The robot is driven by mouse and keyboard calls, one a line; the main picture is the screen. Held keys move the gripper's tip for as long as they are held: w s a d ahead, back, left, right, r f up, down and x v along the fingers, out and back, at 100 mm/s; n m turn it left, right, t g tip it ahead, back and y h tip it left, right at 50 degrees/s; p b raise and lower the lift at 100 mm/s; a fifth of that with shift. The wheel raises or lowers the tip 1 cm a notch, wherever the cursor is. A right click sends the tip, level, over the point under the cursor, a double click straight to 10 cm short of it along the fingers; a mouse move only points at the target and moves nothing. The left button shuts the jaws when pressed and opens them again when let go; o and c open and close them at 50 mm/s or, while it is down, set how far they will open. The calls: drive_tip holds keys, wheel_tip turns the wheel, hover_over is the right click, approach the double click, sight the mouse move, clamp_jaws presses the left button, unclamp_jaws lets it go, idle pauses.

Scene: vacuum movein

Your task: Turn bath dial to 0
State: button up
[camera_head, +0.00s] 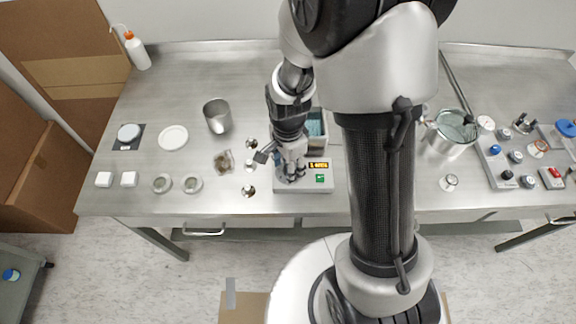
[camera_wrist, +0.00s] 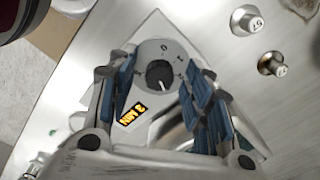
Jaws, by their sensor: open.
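The bath is a light grey box (camera_head: 302,188) at the front edge of the steel table, with an orange lit display (camera_head: 318,166) and a green mark. In the wrist view its dark round dial (camera_wrist: 159,72) sits on a pale plate with a 0 printed above it and other marks around. A pale pointer line shows at the dial's lower part, apart from the 0. The lit display also shows here (camera_wrist: 132,110). My gripper (camera_head: 292,174) is open over the box. In the wrist view its blue-padded fingers stand on either side of the dial, which is not gripped.
Small metal weights (camera_wrist: 271,64) stand close beside the box. A teal-filled basin (camera_head: 317,124) is behind it. A metal beaker (camera_head: 217,116), dishes and white caps lie to the left. A large pot (camera_head: 452,134) and several knobs stand to the right.

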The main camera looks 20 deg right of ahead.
drive_tip(key=shift+c, duration=0.2)
drive_tip(key=c, duration=1)
